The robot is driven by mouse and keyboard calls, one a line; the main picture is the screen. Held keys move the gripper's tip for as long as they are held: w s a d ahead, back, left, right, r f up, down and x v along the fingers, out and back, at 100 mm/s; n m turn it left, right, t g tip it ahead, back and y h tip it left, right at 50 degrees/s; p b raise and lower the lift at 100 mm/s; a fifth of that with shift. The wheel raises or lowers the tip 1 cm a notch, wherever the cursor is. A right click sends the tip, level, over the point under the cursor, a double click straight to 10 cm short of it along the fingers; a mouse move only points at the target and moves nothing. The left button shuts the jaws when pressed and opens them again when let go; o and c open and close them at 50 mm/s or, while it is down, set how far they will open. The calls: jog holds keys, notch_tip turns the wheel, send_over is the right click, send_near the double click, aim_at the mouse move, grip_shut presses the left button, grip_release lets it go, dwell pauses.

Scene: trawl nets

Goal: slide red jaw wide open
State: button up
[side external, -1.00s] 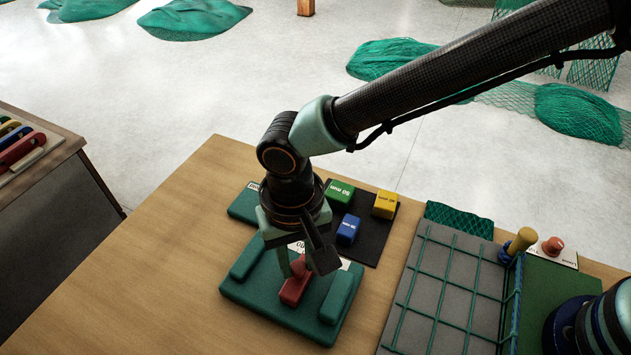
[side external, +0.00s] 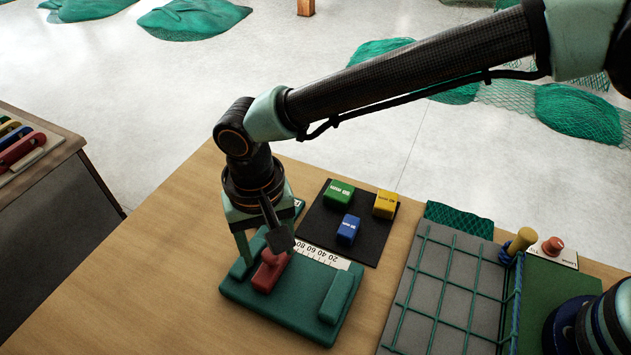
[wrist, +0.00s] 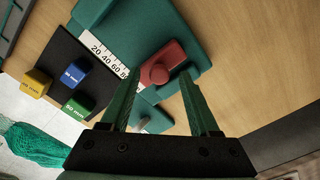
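The red jaw (side external: 267,272) is a small block with a round knob, on the green gauge base (side external: 285,312). It sits close beside the left raised green block, far from the right raised block (side external: 337,297). A white scale (side external: 318,256) marked 20 to 80 runs along the back edge; in the wrist view the red jaw (wrist: 168,62) is by its 80 end (wrist: 103,52). My gripper (side external: 260,254) is over the jaw, fingers spread. In the wrist view my gripper (wrist: 160,75) has its fingertips apart on either side of the knob. Whether a finger touches it, I cannot tell.
A black mat (side external: 366,228) behind the gauge holds green (side external: 339,193), blue (side external: 348,229) and yellow (side external: 385,204) blocks. A netted grey panel (side external: 440,290), a wooden peg (side external: 521,240) and a red button (side external: 553,245) stand right. The tabletop left of the gauge is clear.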

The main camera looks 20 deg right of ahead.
aim_at(269, 253)
notch_tip(269, 253, up, 12)
dwell(0.7)
jog(key=w+d+r+t, duration=0.1)
jog(key=w+d+r, duration=0.15)
jog(key=d, duration=0.55)
jog(key=w+d+r+t+y, duration=0.1)
jog(key=d+r, duration=0.2)
jog(key=d, duration=0.4)
jog(key=w+d+r, duration=0.2)
jog(key=d+r, duration=0.1)
jog(key=d, duration=0.5)
jog(key=s+d+f+t, duration=0.1)
jog(key=s+d, duration=0.3)
jog(key=d, duration=0.5)
jog(key=s+d+f+t+h, duration=0.1)
jog(key=s+d, duration=0.3)
jog(key=d, duration=0.5)
jog(key=shift+d+f+t, duration=0.3)
jog(key=shift+d+t, duration=0.05)
jog(key=shift+t, duration=0.45)
